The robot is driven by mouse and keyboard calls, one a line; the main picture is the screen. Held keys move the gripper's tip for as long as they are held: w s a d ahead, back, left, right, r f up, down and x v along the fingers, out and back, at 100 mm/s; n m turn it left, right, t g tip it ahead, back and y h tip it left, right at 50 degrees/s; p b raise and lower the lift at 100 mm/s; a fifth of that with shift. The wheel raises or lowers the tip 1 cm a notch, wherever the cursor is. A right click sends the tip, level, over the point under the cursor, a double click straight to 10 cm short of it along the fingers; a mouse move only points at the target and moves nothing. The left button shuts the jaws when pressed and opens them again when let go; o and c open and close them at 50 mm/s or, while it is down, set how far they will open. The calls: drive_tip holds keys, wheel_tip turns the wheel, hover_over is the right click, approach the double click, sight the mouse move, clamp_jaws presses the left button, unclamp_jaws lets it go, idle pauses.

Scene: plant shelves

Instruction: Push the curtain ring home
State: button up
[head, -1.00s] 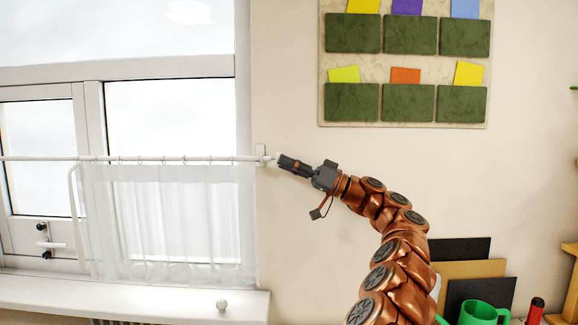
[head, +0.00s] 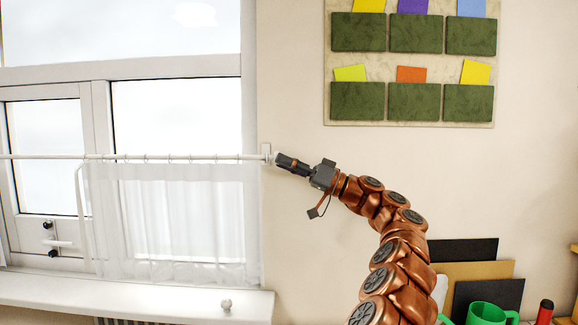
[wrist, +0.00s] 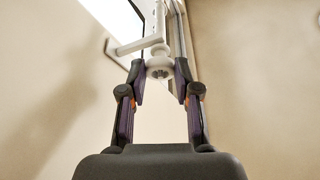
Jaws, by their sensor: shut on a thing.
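A white curtain rod (head: 200,157) runs across the window, with several small rings (head: 168,157) along it and a sheer white curtain (head: 185,215) hanging below. A wall bracket (head: 266,152) carries its right end. My gripper (head: 278,160) is at that end, just right of the bracket. In the wrist view my gripper (wrist: 160,72) has its fingers on both sides of a white round piece (wrist: 159,68) in line with the rod (wrist: 156,30). It is shut on this piece. I cannot tell whether the piece is fully against the rod end, nor whether any ring is in the grip.
A white sill (head: 130,296) below bears a small white knob (head: 226,305). A board of green pockets (head: 415,60) hangs up right. A green mug (head: 487,313) and dark panels (head: 490,296) stand low right.

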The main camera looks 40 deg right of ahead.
drive_tip(key=shift+w+a+b, duration=0.4)
drive_tip(key=shift+w+a, duration=0.05)
drive_tip(key=shift+a, duration=0.2)
drive_tip(key=o, duration=0.8)
drive_tip(key=shift+s+d, duration=0.1)
drive_tip(key=v, duration=1.1)
drive_tip(key=shift+s+d+f, duration=0.2)
drive_tip(key=shift+s+d, duration=0.05)
drive_tip(key=shift+d, duration=0.05)
drive_tip(key=shift+a, duration=0.1)
